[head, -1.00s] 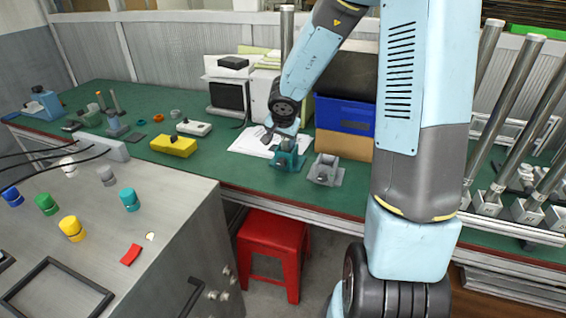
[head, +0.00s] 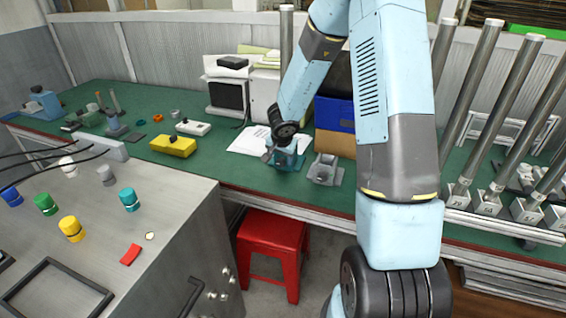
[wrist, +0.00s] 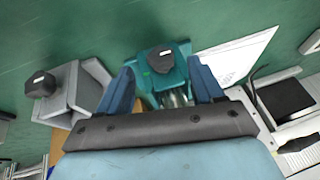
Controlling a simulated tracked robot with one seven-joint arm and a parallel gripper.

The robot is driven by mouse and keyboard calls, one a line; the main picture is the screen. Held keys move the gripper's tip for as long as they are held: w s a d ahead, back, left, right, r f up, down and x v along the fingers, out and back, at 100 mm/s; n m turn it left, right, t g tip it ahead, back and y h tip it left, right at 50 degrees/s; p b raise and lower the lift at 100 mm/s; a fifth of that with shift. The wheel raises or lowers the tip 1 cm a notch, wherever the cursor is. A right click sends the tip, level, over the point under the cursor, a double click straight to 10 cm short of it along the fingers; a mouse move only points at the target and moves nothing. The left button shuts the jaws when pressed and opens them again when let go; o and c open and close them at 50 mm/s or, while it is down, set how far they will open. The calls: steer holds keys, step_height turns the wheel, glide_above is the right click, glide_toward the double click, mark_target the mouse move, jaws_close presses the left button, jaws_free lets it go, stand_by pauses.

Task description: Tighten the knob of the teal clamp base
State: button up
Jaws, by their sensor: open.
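The teal clamp base (head: 291,160) sits on the green bench top, just left of a grey clamp base (head: 324,170). In the wrist view the teal clamp base (wrist: 178,75) lies ahead of my gripper, and its dark knob (wrist: 160,59) faces the camera. My gripper (wrist: 162,78) is open, with one blue finger on each side of the teal base and knob. I cannot tell whether the fingers touch it. In the head view my gripper (head: 279,150) is at the teal base and partly hides it.
The grey clamp base also shows in the wrist view (wrist: 72,97), close to one finger. White paper (head: 255,140) lies behind the teal base. A blue bin (head: 334,113) and a brown box (head: 335,143) stand behind right. A yellow case (head: 173,146) lies left; the bench between is clear.

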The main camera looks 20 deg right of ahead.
mark_target(282, 163)
steer(key=shift+x, duration=2.4)
steer(key=c, duration=1)
steer(key=shift+d, duration=0.45)
steer(key=shift+c, duration=0.2)
steer(key=shift+a, duration=0.2)
